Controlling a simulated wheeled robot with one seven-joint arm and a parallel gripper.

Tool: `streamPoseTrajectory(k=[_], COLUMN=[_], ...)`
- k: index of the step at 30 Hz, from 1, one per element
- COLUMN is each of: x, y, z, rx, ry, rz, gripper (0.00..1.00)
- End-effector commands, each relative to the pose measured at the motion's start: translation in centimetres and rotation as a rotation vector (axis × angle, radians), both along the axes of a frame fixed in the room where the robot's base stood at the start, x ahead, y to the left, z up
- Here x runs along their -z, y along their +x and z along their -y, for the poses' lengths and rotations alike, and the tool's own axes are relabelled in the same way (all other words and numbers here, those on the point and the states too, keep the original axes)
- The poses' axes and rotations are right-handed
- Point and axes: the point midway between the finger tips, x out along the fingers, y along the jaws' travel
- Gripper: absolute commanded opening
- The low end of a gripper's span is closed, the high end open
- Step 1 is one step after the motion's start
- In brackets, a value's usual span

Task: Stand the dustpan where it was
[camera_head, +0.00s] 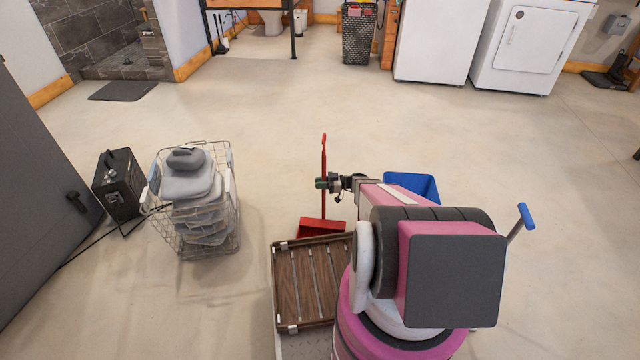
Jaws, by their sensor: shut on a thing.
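The red dustpan has a long upright handle (323,160) and a wide red pan (321,229) at its lower end. My gripper (322,184) is shut on the handle, a little below its middle. The dustpan looks close to upright, with the pan low near the floor. I cannot tell whether the pan touches the floor. The front of the pan is partly hidden behind a slatted brown wooden panel.
The slatted wooden panel (298,285) is just in front of the pan. A wire basket of grey items (226,225) and a black box (117,185) stand left. A blue container (424,184) is partly hidden behind my arm. The floor beyond is clear toward the white appliances (433,45).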

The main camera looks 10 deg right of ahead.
Motion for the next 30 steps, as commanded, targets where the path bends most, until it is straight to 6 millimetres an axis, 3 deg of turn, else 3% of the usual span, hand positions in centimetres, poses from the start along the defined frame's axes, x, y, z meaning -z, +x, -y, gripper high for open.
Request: streamPoseTrajectory(k=[7,8,10,22,30], x=[0.4,0.4,0.4,0.4,0.4], y=[0.0,0.0,0.0,0.0,-0.3], z=[0.0,0.0,0.0,0.4,3.6], rx=[0.0,0.0,0.0,0.001,0.003], ry=[0.001,0.001,0.001,-0.001,0.001], rz=[-0.001,0.0,0.0,0.0,0.0], gripper=[0.0,0.29,0.52,0.52,0.52])
